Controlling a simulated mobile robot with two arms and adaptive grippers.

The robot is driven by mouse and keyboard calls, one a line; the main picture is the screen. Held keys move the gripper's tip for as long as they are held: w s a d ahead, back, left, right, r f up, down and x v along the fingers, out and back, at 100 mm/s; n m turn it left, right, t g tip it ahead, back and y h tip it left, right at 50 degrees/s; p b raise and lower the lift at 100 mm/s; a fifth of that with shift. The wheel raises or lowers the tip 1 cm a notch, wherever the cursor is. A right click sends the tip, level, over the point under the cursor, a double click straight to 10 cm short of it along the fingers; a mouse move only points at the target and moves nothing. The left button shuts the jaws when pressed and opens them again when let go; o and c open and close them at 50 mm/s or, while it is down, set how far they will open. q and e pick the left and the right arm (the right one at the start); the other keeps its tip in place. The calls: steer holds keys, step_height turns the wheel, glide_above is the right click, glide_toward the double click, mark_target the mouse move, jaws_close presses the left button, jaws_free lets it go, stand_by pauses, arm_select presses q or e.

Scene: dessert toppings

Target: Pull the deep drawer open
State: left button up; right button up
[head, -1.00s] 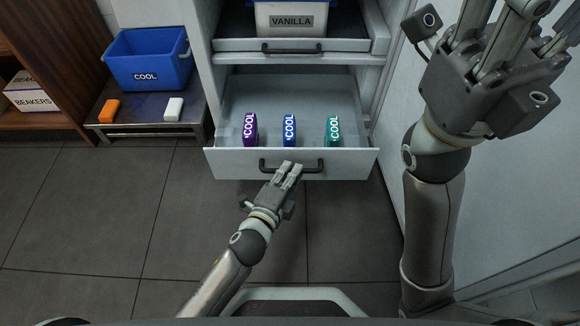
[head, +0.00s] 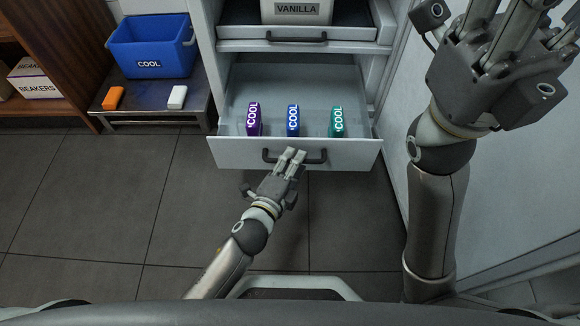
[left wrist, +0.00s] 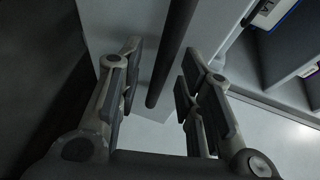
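The deep drawer (head: 225,152) is the lower one in the white cabinet and stands pulled out. Its dark bar handle (head: 316,157) is on the front panel. My left gripper (head: 292,156) is at the handle's middle, reaching up from below. In the left wrist view, the handle (left wrist: 172,60) runs between the two open fingers (left wrist: 160,75), with a gap on each side. My right gripper (head: 515,30) is high at the right, away from the drawer; its fingertips are cut off by the frame.
Purple (head: 254,120), blue (head: 293,121) and teal (head: 337,122) COOL packs stand in the drawer. Above is a tray with a VANILLA box (head: 297,10). At left, a blue COOL bin (head: 150,45) and orange and white blocks stand on a low table. The floor before the drawer is clear.

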arm_select(q)
steer(key=v, duration=1.2)
steer(key=shift+w+r, duration=0.1)
steer(key=shift+r, duration=0.05)
